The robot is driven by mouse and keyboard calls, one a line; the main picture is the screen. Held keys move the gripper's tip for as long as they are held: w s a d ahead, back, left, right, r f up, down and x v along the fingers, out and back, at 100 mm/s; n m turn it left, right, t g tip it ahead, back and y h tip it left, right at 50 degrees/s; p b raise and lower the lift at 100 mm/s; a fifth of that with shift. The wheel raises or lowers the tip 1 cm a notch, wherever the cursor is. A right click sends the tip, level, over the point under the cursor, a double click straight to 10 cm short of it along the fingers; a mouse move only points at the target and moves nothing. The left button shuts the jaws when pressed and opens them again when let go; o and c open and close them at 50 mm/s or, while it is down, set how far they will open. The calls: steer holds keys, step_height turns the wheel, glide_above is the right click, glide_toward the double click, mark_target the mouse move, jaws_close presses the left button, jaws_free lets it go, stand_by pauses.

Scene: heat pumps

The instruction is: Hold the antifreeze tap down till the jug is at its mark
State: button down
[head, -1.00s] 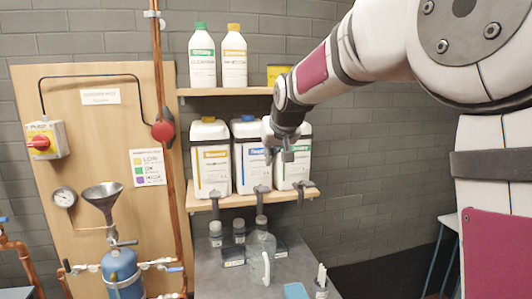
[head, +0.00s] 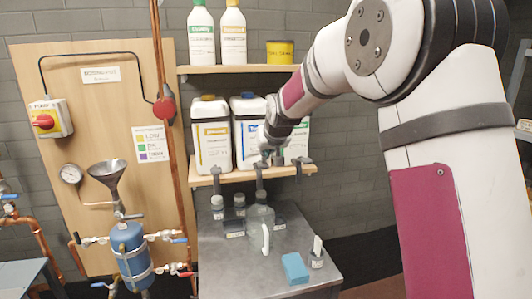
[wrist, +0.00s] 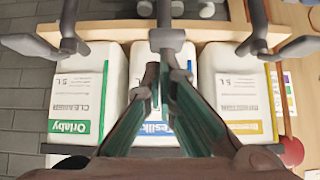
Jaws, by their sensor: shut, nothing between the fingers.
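Three white containers stand on the lower shelf: a yellow-labelled one (head: 214,140), a blue-labelled one (head: 249,142) and a green-labelled one (head: 298,138). I cannot read which one is antifreeze. Each has a grey tap at the shelf edge; the middle tap (head: 260,170) also shows in the wrist view (wrist: 167,40). A clear jug (head: 260,228) stands on the grey bench below the middle tap; its mark and level are unclear. My gripper (head: 272,158) is shut and empty, in front of the blue container. In the wrist view its fingertips (wrist: 165,78) are close to the middle tap; I cannot tell whether they touch.
Dark small bottles (head: 239,200) stand behind the jug. A blue block (head: 295,268) and a small holder (head: 316,258) are at the bench's front right. A funnel (head: 107,172) tops a blue vessel.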

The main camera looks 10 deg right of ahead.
mark_target(267, 168)
steer(key=f, duration=0.1)
steer(key=s+f, duration=0.1)
steer(key=f+b, duration=0.1)
steer(key=f, duration=0.1)
steer(key=shift+s, duration=0.4)
steer(key=shift+s+r, duration=0.1)
steer(key=shift+r, duration=0.05)
stand_by(7.0)
